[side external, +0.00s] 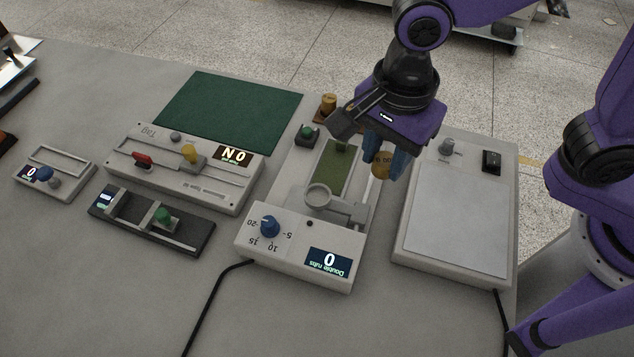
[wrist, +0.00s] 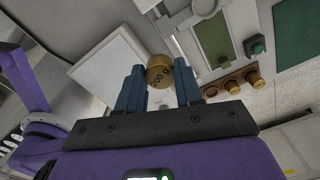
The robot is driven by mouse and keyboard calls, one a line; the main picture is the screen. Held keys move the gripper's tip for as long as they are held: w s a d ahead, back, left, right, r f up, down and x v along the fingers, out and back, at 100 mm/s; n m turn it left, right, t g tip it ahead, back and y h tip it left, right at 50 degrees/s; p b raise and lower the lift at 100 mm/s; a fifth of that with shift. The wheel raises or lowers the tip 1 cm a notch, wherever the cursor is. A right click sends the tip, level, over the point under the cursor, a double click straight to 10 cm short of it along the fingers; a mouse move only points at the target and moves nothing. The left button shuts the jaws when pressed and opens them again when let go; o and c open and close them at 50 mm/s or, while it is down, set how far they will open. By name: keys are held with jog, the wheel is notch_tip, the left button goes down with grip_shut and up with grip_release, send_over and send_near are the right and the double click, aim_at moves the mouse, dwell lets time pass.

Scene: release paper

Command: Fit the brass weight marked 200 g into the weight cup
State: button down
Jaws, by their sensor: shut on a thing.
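In the side view the weight (side external: 379,170) hangs below my gripper (side external: 385,158), in the air between the rubbing device and the white plate unit. The weight cup appears to be the round grey ring (side external: 318,194) on the arm of the rubbing device, left of and nearer the camera than the weight. It looks empty. The lower part of the held weight is partly hidden by a finger.
Other brass weights (wrist: 252,75) sit in a brown rack behind the device. The device has a green pad (side external: 335,165), a blue knob (side external: 269,226) and a display reading 0. A white plate unit (side external: 457,220) stands right; slider units (side external: 184,165) and a green mat (side external: 229,111) lie left.

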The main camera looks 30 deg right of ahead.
jog(key=w+a+f, duration=0.2)
jog(key=a+f, duration=0.1)
jog(key=w+a+f, duration=0.3)
jog(key=shift+w+a+f, duration=0.1)
jog(key=shift+w+f, duration=0.05)
jog(key=shift+w+a+f, duration=0.25)
jog(key=shift+a+f, duration=0.05)
jog(key=shift+f, duration=0.2)
jog(key=shift+w+a+f, duration=0.25)
jog(key=shift+a+f, duration=0.05)
jog(key=shift+f, duration=1.55)
